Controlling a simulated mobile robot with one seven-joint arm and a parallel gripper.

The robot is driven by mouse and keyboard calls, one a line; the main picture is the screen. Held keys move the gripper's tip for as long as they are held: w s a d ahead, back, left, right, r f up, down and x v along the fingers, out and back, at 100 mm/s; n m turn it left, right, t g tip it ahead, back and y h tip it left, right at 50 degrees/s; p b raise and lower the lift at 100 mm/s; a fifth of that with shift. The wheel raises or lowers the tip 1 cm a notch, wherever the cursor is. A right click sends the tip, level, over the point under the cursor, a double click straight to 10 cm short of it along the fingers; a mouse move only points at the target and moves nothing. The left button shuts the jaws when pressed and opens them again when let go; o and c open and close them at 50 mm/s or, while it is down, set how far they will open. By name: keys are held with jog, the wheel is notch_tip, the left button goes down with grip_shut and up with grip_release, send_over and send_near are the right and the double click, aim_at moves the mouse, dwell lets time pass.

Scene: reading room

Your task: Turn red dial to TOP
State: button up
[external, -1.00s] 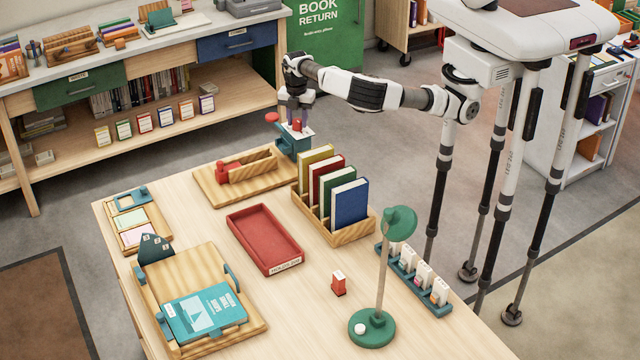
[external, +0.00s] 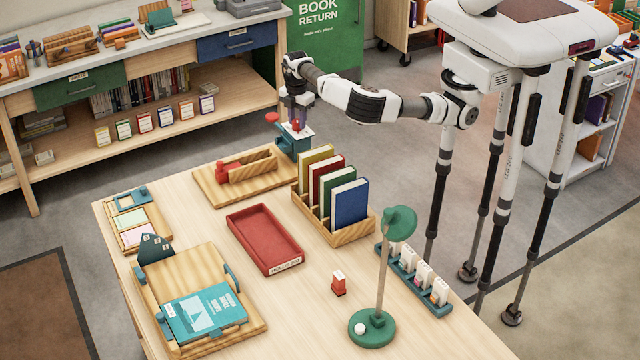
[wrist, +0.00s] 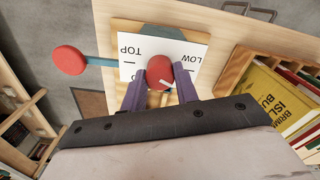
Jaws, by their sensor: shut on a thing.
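The red dial (wrist: 160,73) sits on a white label plate (wrist: 152,46) with a short white mark on its edge. In the wrist view the word TOP is to the dial's left and LOW to its right, both upside down. The white mark points down and right in that view, away from the word TOP. My gripper (wrist: 160,84) has its purple fingers shut on the dial, one on each side. In the external view my gripper (external: 297,118) reaches down onto the dial's teal housing (external: 293,143) at the table's far edge.
A red disc on a teal arm (wrist: 70,60) sticks out beside the plate. A wooden rack of upright books (external: 345,228) stands close to the housing. A wooden stand (external: 207,182) with a red piece is on the other side. A green lamp (external: 398,222) is nearer the front.

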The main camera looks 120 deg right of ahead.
jog(key=m+b, duration=0.1)
jog(key=m, duration=0.4)
jog(key=shift+m+b, duration=0.3)
jog(key=m+b, duration=0.1)
jog(key=m, duration=0.9)
jog(key=shift+m+b, duration=0.35)
jog(key=shift+m, duration=0.05)
jog(key=m, duration=0.4)
jog(key=shift+m, duration=0.4)
jog(key=o, duration=1)
jog(key=shift+r, duration=0.1)
